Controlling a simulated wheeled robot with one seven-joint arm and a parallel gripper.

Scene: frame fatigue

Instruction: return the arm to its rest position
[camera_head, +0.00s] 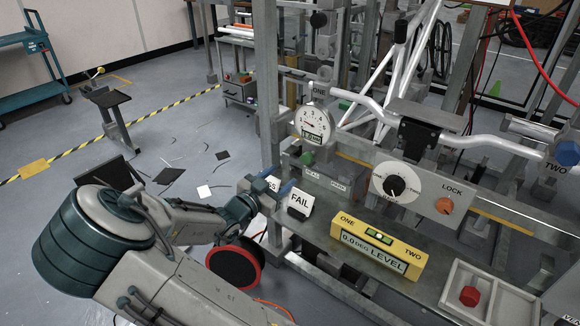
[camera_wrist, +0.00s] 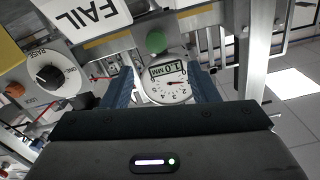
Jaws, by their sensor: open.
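My arm reaches in from the lower left in the head view, and my gripper (camera_head: 280,190) is beside the PASS card (camera_head: 271,182) and the FAIL card (camera_head: 299,201) at the bench's left end. The gripper partly covers the PASS card. In the wrist view the blue fingers of my gripper (camera_wrist: 165,95) stand apart. Nothing is held between them. A dial gauge (camera_wrist: 167,83) shows beyond the gap, and the FAIL card (camera_wrist: 92,12) appears upside down at the top.
The bench carries a yellow level (camera_head: 378,242), a knob dial (camera_head: 396,184), the dial gauge (camera_head: 313,124) and a tray with a red knob (camera_head: 469,296). A steel post (camera_head: 266,80) rises behind my gripper. Open floor lies left, with a low stand (camera_head: 118,125) and scattered dark pieces.

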